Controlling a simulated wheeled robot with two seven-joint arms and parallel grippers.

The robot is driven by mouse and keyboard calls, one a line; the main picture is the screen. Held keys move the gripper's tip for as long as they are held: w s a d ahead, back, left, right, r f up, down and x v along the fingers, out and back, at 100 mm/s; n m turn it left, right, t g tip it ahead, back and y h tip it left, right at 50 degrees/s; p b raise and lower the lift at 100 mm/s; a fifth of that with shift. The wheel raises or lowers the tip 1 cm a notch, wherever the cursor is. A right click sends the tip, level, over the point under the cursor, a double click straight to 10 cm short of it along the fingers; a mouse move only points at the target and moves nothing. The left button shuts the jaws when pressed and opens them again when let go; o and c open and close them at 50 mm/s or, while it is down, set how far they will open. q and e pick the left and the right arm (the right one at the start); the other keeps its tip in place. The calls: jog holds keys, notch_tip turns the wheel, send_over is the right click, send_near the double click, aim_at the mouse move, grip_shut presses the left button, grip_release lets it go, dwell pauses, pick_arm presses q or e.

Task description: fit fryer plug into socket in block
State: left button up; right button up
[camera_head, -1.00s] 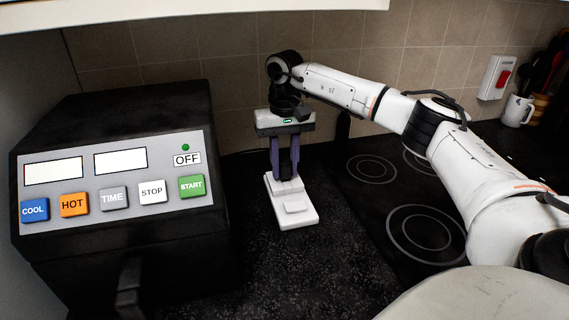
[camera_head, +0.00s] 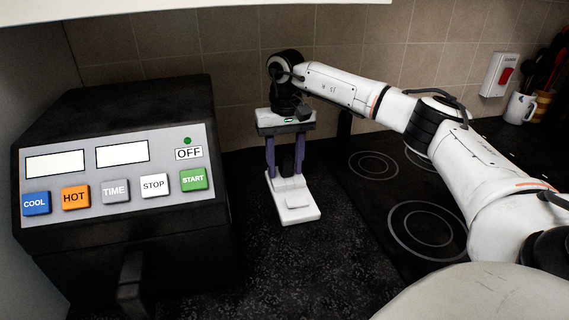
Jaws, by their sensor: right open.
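The white socket block (camera_head: 296,214) lies on the dark worktop, right of the fryer (camera_head: 130,245). A raised white part (camera_head: 287,183) stands at its far end, and a small flat raised piece lies nearer its front. My right gripper (camera_head: 286,174) points down over the far end, its two purple fingers open and apart, one at each side. I cannot tell whether the raised white part is the plug, or whether a plug is seated in the socket. The fryer is a black box with a grey panel reading OFF. My left gripper is not in view.
A black hob (camera_head: 425,232) with ring marks lies right of the block, under my right arm. A tiled wall stands behind. A red wall switch (camera_head: 505,76), a white mug (camera_head: 518,108) and utensils are at the far right. The worktop in front of the block is clear.

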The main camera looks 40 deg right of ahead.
aim_at(285, 158)
notch_tip(285, 158, up, 10)
jog(key=shift+r, duration=0.2)
dwell(0.8)
